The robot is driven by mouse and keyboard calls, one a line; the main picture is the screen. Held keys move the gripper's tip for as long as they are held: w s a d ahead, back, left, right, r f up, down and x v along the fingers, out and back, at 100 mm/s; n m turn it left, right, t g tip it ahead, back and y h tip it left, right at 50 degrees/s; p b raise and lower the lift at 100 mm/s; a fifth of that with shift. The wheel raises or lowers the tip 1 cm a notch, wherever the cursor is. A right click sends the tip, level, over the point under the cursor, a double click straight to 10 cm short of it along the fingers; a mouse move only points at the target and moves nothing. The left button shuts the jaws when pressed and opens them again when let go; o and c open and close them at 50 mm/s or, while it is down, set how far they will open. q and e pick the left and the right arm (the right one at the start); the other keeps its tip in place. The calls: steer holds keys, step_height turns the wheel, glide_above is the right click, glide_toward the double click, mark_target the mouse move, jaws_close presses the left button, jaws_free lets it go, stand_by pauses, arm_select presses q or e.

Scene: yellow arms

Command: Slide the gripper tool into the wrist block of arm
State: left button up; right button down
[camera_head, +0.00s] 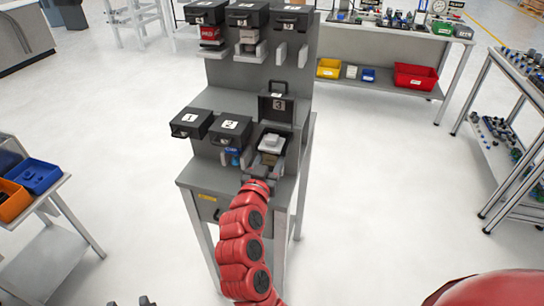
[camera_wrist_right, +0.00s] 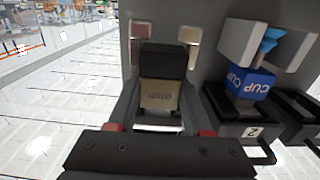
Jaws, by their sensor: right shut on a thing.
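The gripper tool, a tan block with a black top and upside-down lettering that seems to read GRIP, (camera_wrist_right: 160,95) sits in the middle of the right wrist view. In the head view its pale top (camera_head: 271,143) shows at lower bay 3, under the raised lid (camera_head: 278,108). My right gripper (camera_wrist_right: 158,112) is shut on it, one grey finger along each side. In the head view my red right arm reaches up to this bay and partly hides the gripper. I cannot make out the wrist block.
The grey rack (camera_head: 255,77) has numbered bays on two levels. Lower lids 1 (camera_head: 192,122) and 2 (camera_head: 230,128) are closed. A blue CUP tool (camera_wrist_right: 250,82) sits in bay 2, close beside my gripper.

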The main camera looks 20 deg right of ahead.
steer(key=shift+a, duration=0.1)
steer(key=shift+b+v, duration=1.1)
steer(key=shift+v, duration=0.6)
steer(key=b, duration=0.4)
glide_toward(269, 160)
steer(key=s+a+r, duration=0.2)
steer(key=s+a, duration=0.2)
steer(key=s, duration=0.2)
steer(key=shift+s+a, duration=0.25)
steer(key=shift+s, duration=0.1)
